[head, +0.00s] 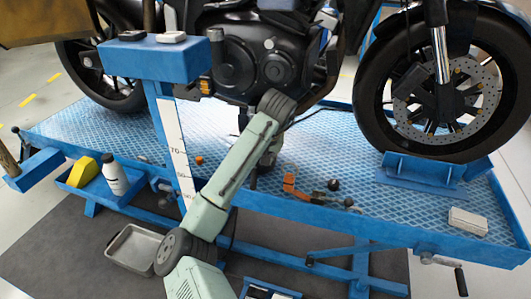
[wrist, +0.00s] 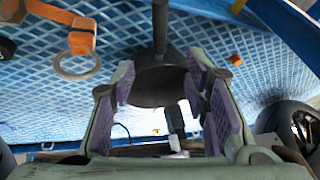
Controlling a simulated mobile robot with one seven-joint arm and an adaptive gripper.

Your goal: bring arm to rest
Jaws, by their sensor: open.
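My gripper (wrist: 161,82) is open in the wrist view, its two purple-padded fingers apart. A dark rounded part with a rod (wrist: 158,70) shows between and beyond the fingers; I cannot tell whether it touches them. Nothing is clearly held. In the head view my pale green arm rises from the bottom, bends in front of the motorcycle engine (head: 250,62) and drops toward the blue lift platform (head: 330,150). The gripper end is mostly hidden behind the arm there.
An orange strap (head: 290,186) with a ring lies on the platform, near small dark knobs (head: 334,185). A blue post with a shelf (head: 152,62) stands left of the arm. A white bottle (head: 115,176) sits in a side tray; a metal pan (head: 134,246) is on the floor mat.

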